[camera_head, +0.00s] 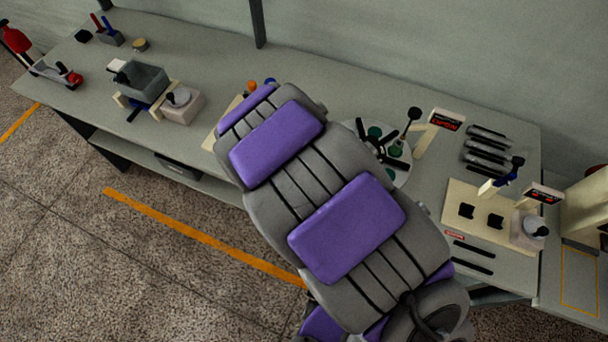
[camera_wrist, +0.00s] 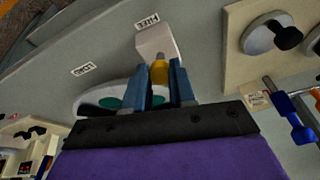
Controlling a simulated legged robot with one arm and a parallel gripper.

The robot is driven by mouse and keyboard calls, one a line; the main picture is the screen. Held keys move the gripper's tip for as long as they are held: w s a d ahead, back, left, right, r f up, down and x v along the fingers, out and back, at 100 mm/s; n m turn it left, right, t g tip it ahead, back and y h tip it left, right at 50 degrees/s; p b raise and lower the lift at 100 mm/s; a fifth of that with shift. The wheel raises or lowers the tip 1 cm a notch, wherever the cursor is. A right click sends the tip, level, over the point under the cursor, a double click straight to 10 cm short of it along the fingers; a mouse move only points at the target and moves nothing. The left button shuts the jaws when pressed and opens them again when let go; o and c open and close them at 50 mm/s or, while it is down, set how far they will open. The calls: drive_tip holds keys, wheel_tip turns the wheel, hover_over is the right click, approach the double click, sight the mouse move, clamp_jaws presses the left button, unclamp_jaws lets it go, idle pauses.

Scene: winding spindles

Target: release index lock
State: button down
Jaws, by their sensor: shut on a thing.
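In the wrist view, my gripper (camera_wrist: 167,68) has its two blue-grey fingers closed on a yellow knob-like piece (camera_wrist: 160,72). Which part is the index lock is not clear from the pictures. A round pale plate with green pads (camera_wrist: 112,103) lies just left of the fingers, partly hidden by the gripper body. In the head view, my arm hides the gripper and part of this round plate (camera_head: 404,179).
In the head view, a black ball-topped lever (camera_head: 413,114) and a display (camera_head: 447,119) stand by the plate. Several dark bars (camera_head: 487,146) and a cream fixture board (camera_head: 460,198) lie to the right. A grey bin (camera_head: 145,83) stands left. The back middle of the bench is clear.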

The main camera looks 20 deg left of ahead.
drive_tip(key=shift+s+f+t, duration=0.1)
drive_tip(key=shift+s+t, duration=0.1)
drive_tip(key=shift+t, duration=0.1)
idle(0.4)
drive_tip(key=c, duration=0.9)
unclamp_jaws()
drive_tip(key=shift+a, duration=0.2)
drive_tip(key=shift+c, duration=0.2)
